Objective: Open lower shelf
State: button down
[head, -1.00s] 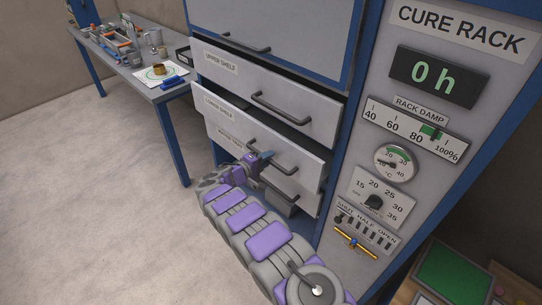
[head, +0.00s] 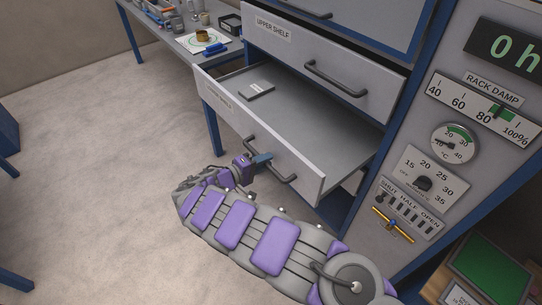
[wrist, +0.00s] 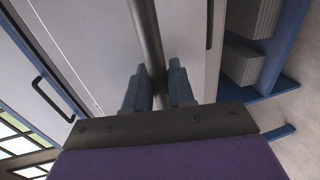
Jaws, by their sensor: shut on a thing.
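The lower shelf (head: 262,141) is a grey drawer, pulled well out of the rack in the head view. Its front panel carries a "LOWER SHELF" label and a dark bar handle (head: 283,178). My gripper (head: 263,160) is at that handle, shut on it. In the wrist view the handle bar (wrist: 150,40) runs between the two blue fingers of my gripper (wrist: 159,85).
The upper shelf (head: 325,75) above is shut. A control panel (head: 430,180) with dials is on the right. A workbench (head: 190,40) with small items stands at the back left.

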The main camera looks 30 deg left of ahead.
jog(key=shift+s+a+f, duration=0.1)
jog(key=shift+s+a, duration=0.05)
jog(key=shift+s, duration=0.3)
jog(key=shift+s+a+f, duration=0.1)
jog(key=shift+s+a, duration=0.05)
jog(key=shift+s, duration=0.3)
jog(key=c, duration=1.4)
grip_release()
jog(key=o, duration=0.3)
jog(key=shift+w+a, duration=0.1)
jog(key=shift+a, duration=0.15)
jog(key=p+v, duration=0.2)
jog(key=v, duration=1.5)
jog(key=shift+a+f, duration=0.15)
jog(key=shift+a, duration=0.1)
